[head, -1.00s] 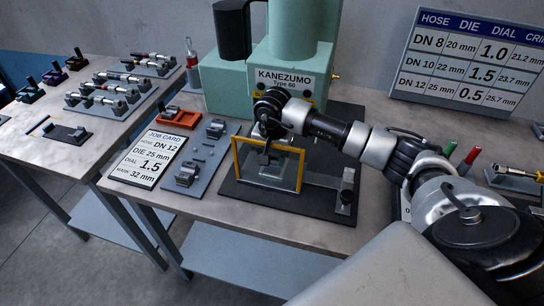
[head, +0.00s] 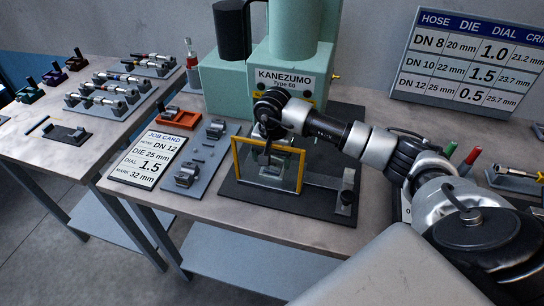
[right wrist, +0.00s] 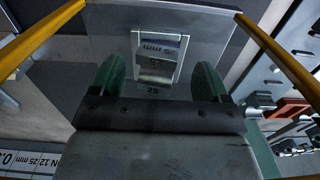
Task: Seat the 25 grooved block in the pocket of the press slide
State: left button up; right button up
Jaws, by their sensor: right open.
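The grooved block (right wrist: 160,47), marked 25 mm, lies inside a pale square outline on the press slide (right wrist: 205,22) in the right wrist view. Whether it is fully down in the pocket I cannot tell. My right gripper (right wrist: 160,80) is open, its two green fingertips apart on either side of the block's near end. In the head view my right gripper (head: 266,146) is behind the yellow-framed guard at the green press (head: 232,82), above the block (head: 270,165). My left gripper is not in view.
The yellow guard frame (head: 268,186) stands close in front of my gripper. A grey rack with blocks (head: 187,174), a job card (head: 148,158) and an orange tray (head: 178,117) lie left of the press. A hose and die chart (head: 470,65) stands behind right.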

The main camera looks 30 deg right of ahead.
notch_tip(320, 180, up, 11)
jog(key=b, duration=0.2)
jog(key=shift+f, duration=0.1)
dwell(0.4)
